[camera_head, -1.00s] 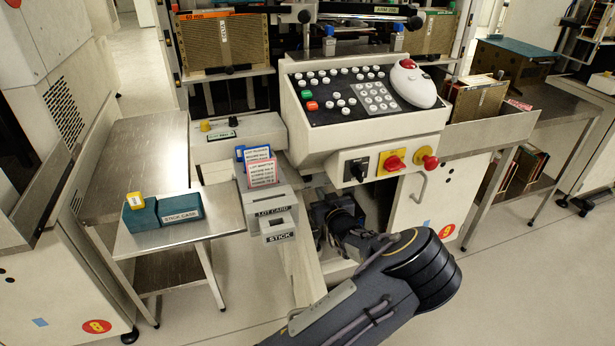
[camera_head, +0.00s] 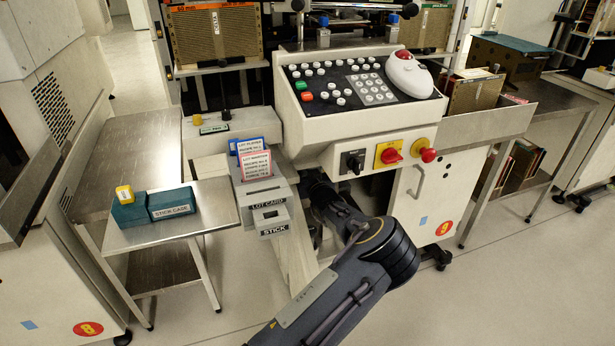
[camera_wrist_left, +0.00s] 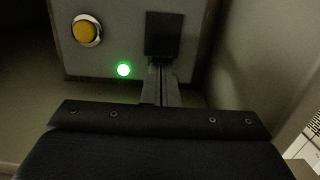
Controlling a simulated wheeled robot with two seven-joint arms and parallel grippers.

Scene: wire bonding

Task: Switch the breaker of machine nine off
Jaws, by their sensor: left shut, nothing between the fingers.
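My arm comes up from the bottom of the head view and reaches under the sloped console (camera_head: 350,130); its hand is hidden there. In the left wrist view my left gripper (camera_wrist_left: 161,72) is shut and empty, its fingers pointing at a grey panel (camera_wrist_left: 105,60). A black rectangular part (camera_wrist_left: 165,35), perhaps the breaker, sits on the panel right at the fingertips. I cannot tell whether they touch or which way any lever points. A green lamp (camera_wrist_left: 124,69) is lit beside it, with a yellow button (camera_wrist_left: 87,31) upper left. My right gripper is not in view.
The machine front carries a round sticker (camera_head: 445,228) that looks like 9; the left machine's (camera_head: 88,328) looks like 8. The card holder (camera_head: 268,213) and a small table (camera_head: 175,232) stand left.

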